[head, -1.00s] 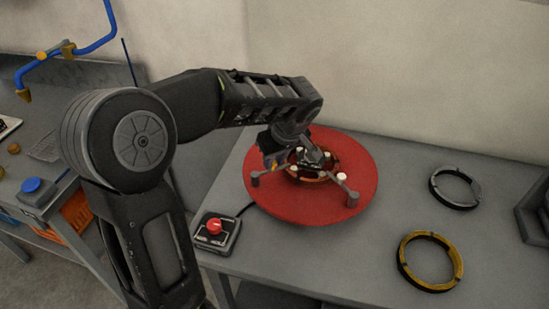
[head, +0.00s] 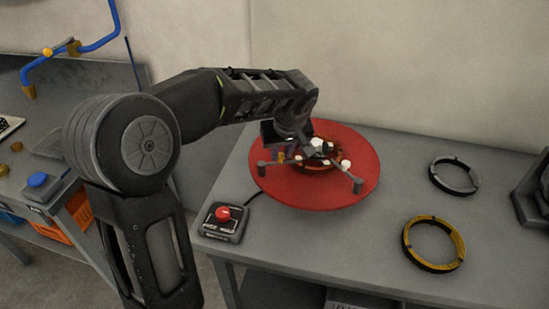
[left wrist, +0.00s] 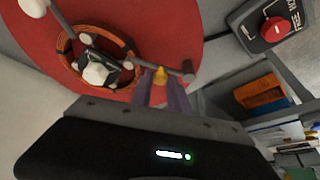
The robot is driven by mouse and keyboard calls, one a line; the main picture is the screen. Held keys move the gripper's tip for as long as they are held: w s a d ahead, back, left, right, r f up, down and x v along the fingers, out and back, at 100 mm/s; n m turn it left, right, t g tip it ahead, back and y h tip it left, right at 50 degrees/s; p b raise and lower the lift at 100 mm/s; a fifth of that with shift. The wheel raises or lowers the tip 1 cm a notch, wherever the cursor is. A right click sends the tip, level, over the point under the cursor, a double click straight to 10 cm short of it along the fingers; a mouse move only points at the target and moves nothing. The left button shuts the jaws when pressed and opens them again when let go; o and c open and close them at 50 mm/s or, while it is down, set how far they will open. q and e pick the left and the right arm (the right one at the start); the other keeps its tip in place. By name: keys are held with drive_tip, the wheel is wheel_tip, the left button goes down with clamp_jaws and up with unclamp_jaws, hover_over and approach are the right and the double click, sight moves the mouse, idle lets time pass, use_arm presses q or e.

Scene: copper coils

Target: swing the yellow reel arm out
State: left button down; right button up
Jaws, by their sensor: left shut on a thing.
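A red round disc (head: 275,188) lies on the grey table with a copper coil (head: 318,166) at its middle. Thin grey reel arms with white knobs (head: 346,164) and dark end posts (head: 358,186) reach out over the disc. A small yellow piece (head: 281,157) sits on one of these arms; it also shows in the left wrist view (left wrist: 160,75). My left gripper (head: 283,151) is over the left part of the disc. In the left wrist view its fingers (left wrist: 162,84) are shut on the yellow piece. My right gripper is not in view.
A red-button box (head: 222,221) stands at the table's front left corner. A dark grey ring (head: 454,189) and a yellow ring (head: 461,240) lie to the right of the disc. A wall stands behind. Another bench with a blue button (head: 38,180) is at the left.

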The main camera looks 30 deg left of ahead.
use_arm(q)
drive_tip(key=shift+s+d+f+m+h+b, duration=0.15)
drive_tip(key=shift+s+m+h+b, duration=0.3)
drive_tip(key=shift+m, duration=0.45)
drive_tip(key=m, duration=0.1)
drive_tip(key=s+m+t+h+b, duration=0.1)
drive_tip(key=m, duration=0.1)
drive_tip(key=shift+s+d+m, duration=0.15)
drive_tip(key=shift+s+m, duration=0.1)
drive_tip(key=shift+m, duration=0.05)
drive_tip(key=s+m+h, duration=0.1)
drive_tip(key=m, duration=0.1)
drive_tip(key=s+m+b, duration=0.1)
drive_tip(key=m, duration=0.1)
drive_tip(key=shift+h, duration=0.35)
drive_tip(key=shift+s+a+m+h+b, duration=0.2)
drive_tip(key=shift+s+m+h+b, duration=0.1)
drive_tip(key=shift+m, duration=0.55)
drive_tip(key=shift+s+a+m+h+b, duration=0.2)
drive_tip(key=shift+s+m+h, duration=0.1)
drive_tip(key=shift+m, duration=0.6)
drive_tip(key=shift+s+a+m+h+b, duration=0.2)
drive_tip(key=shift+s+m+h, duration=0.1)
drive_tip(key=shift+m, duration=0.55)
drive_tip(key=c, duration=1.3)
unclamp_jaws()
drive_tip(key=shift+o, duration=0.2)
drive_tip(key=shift+r, duration=0.2)
drive_tip(key=v, duration=0.7)
drive_tip(key=shift+r, duration=0.4)
